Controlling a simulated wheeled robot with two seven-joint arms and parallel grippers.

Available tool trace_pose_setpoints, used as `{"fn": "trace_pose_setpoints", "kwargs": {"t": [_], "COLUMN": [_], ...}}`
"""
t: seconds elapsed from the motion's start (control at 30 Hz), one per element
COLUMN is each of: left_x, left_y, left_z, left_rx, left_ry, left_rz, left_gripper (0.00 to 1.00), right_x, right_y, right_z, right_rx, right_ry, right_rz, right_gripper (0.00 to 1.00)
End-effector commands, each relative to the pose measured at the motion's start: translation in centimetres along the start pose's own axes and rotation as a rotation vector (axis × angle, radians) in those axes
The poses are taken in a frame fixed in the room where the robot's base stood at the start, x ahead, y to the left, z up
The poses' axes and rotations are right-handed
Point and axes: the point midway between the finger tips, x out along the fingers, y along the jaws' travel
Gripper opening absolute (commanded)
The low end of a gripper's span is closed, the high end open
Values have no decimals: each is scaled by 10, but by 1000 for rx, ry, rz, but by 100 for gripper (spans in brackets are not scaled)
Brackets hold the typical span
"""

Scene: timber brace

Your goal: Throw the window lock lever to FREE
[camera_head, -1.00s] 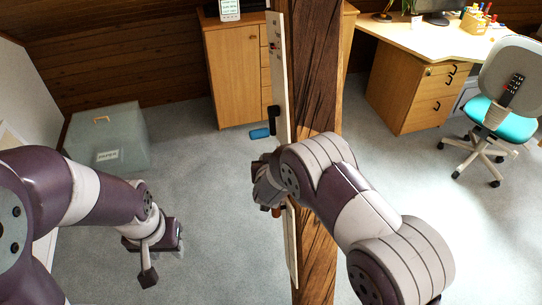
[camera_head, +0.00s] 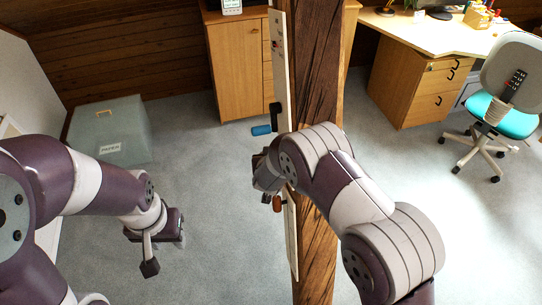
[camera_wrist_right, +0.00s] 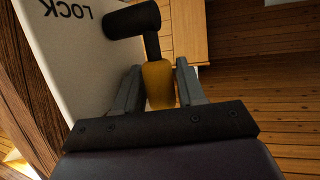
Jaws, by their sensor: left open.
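The lever in my right wrist view has a yellow grip (camera_wrist_right: 159,84) on a dark arm, which runs to a black cylindrical pivot (camera_wrist_right: 132,19). The pivot stands out from a pale panel (camera_wrist_right: 75,60), where the word LOCK reads upside down. My right gripper (camera_wrist_right: 158,75) has one finger on each side of the yellow grip; whether they press on it is unclear. In the head view, my right gripper (camera_head: 264,177) is at the panel (camera_head: 281,75), and its wrist hides the yellow grip. My left gripper (camera_head: 177,235) is open and empty, low at the left, away from the panel.
A blue grip (camera_head: 261,130) sticks out above my right gripper, and an orange grip (camera_head: 277,203) is below it. The panel is on a timber post (camera_head: 318,90). A grey-green box (camera_head: 110,125) stands on the floor at left. The desk (camera_head: 430,35) and chair (camera_head: 510,85) are at right.

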Motion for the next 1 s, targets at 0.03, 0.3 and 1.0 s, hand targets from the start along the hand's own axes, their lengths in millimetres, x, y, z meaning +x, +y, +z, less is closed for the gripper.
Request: {"fn": "trace_pose_setpoints", "kwargs": {"t": [0.03,0.3,1.0], "left_x": [0,6,14], "left_y": [0,0,0], "left_z": [0,1,2], "left_rx": [0,0,0], "left_ry": [0,0,0], "left_rz": [0,0,0], "left_gripper": [43,43,43], "right_x": [0,-30,-127], "right_y": [0,-1,0], "right_z": [0,0,0], "right_rx": [0,1,0], "right_ry": [1,2,-1], "right_rz": [0,-2,0], "right_gripper": [39,39,39]}}
